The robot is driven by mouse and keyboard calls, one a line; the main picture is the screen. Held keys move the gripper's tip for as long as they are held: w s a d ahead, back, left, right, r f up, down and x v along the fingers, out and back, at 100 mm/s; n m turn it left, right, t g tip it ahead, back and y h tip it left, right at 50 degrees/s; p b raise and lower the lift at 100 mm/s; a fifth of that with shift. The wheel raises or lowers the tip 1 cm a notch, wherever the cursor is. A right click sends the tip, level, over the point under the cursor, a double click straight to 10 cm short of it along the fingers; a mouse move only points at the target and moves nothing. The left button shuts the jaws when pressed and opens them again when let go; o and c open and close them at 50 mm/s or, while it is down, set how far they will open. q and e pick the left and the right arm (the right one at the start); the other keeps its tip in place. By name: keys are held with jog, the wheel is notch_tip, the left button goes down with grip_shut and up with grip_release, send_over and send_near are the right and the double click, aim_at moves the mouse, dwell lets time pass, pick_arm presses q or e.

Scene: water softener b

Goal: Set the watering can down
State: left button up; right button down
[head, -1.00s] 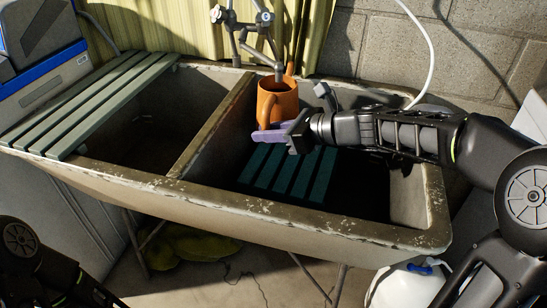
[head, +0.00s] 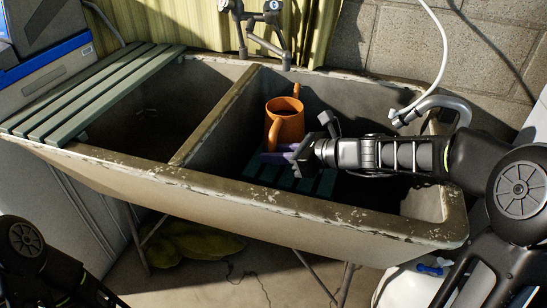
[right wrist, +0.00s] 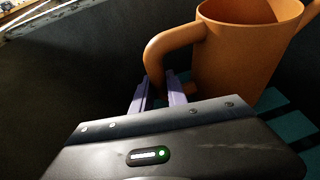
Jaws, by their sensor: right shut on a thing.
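The orange watering can (head: 289,124) is upright inside the right basin of the sink. It also shows in the right wrist view (right wrist: 235,62), with its curved handle (right wrist: 168,48) towards my gripper. My right gripper (head: 272,157) is shut on the handle, and its purple fingers (right wrist: 160,92) are at the handle's lower part. Teal slats (head: 318,183) lie below the can in the basin. I cannot tell whether the can's base touches them. My left gripper is out of view; only part of my left arm shows at the lower left.
The concrete sink (head: 250,197) has a divider (head: 215,117) left of the can and a raised front rim. A green slatted rack (head: 95,90) covers part of the left basin. A faucet (head: 262,25) rises behind the can. A grey hooked pipe (head: 440,103) is at the right.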

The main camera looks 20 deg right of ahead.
jog(key=shift+f, duration=0.15)
jog(key=c, duration=1.3)
grip_release()
jog(key=shift+r, duration=0.2)
jog(key=shift+s+d+r, duration=0.15)
jog(key=p+v, duration=0.2)
jog(key=v, duration=0.4)
jog(key=shift+s+d+r, duration=0.15)
jog(key=shift+s+d, duration=0.2)
